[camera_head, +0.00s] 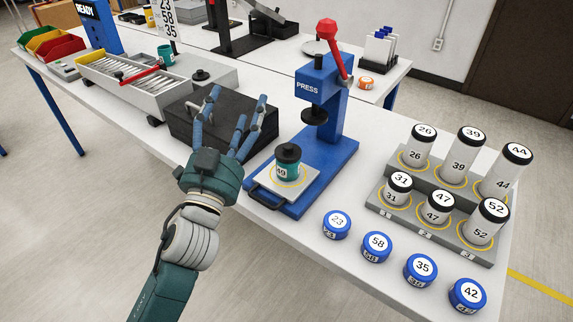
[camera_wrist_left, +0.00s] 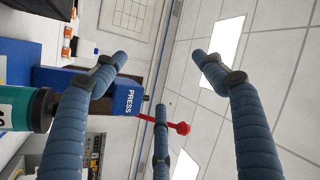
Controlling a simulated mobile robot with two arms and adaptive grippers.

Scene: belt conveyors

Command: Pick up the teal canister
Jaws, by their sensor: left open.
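The teal canister (camera_head: 288,166), with a black lid and a white label that seems to read 49, stands upright on the plate of the blue press (camera_head: 326,130). In the left wrist view the canister (camera_wrist_left: 42,112) shows in part at the left edge. My left gripper (camera_head: 238,106) is open and empty, to the left of the canister and in front of the dark box. Its fingers are spread and do not touch the canister. In the left wrist view the open fingers (camera_wrist_left: 158,75) have nothing between them. My right gripper is not in view.
Numbered white canisters (camera_head: 436,206) stand in a grey stepped rack at right. Several blue numbered caps (camera_head: 376,246) line the table's front edge. A dark box (camera_head: 190,116) and a grey tray unit (camera_head: 150,85) are behind the gripper.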

